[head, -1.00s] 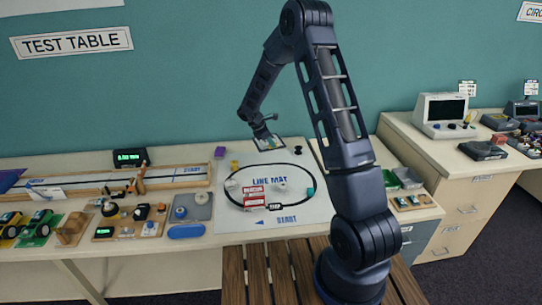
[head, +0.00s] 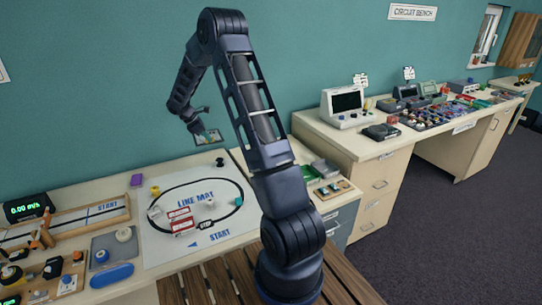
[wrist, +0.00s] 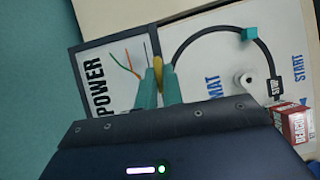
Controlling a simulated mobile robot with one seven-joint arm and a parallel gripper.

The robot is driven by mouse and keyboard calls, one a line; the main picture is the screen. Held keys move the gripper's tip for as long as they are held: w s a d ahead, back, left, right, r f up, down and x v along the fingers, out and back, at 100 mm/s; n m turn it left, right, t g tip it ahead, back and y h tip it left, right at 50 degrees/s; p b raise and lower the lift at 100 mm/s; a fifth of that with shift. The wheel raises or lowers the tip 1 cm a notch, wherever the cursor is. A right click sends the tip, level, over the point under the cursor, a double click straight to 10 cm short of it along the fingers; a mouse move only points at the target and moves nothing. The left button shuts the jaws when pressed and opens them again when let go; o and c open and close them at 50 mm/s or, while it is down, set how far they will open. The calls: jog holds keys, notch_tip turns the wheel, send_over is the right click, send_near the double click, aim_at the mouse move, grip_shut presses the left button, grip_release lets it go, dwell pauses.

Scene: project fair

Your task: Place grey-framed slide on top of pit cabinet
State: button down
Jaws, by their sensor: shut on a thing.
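My gripper (head: 201,120) is shut on the grey-framed slide (head: 207,137) and holds it raised in front of the teal wall, beyond the line mat. In the wrist view the slide (wrist: 100,78) shows a dark grey frame, the word POWER and coloured wires. The gripper's teal fingertips (wrist: 158,88) overlap its edge. A grey-blue cabinet (head: 345,222) with a drawer front stands at the right end of the test table, right of my arm. I cannot read a label on it, so I cannot tell for certain that it is the pit cabinet.
Green and grey trays (head: 324,168) and a wooden tray (head: 333,189) sit near the cabinet. The circuit bench (head: 375,145) beyond holds a monitor unit (head: 346,105). Dark floor (head: 430,220) is open at right.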

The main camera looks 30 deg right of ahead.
jog(key=w+d+m+g+y, duration=0.3)
jog(key=d+m, duration=0.5)
jog(key=d, duration=2.2)
jog(key=shift+g+h, duration=0.3)
jog(key=shift+h, duration=0.3)
jog(key=f, duration=2)
jog(key=shift+s, duration=0.2)
jog(key=shift+f, duration=0.1)
jog(key=c, duration=1.5)
grip_release()
jog(key=shift+f, duration=0.1)
jog(key=shift+c, duration=0.2)
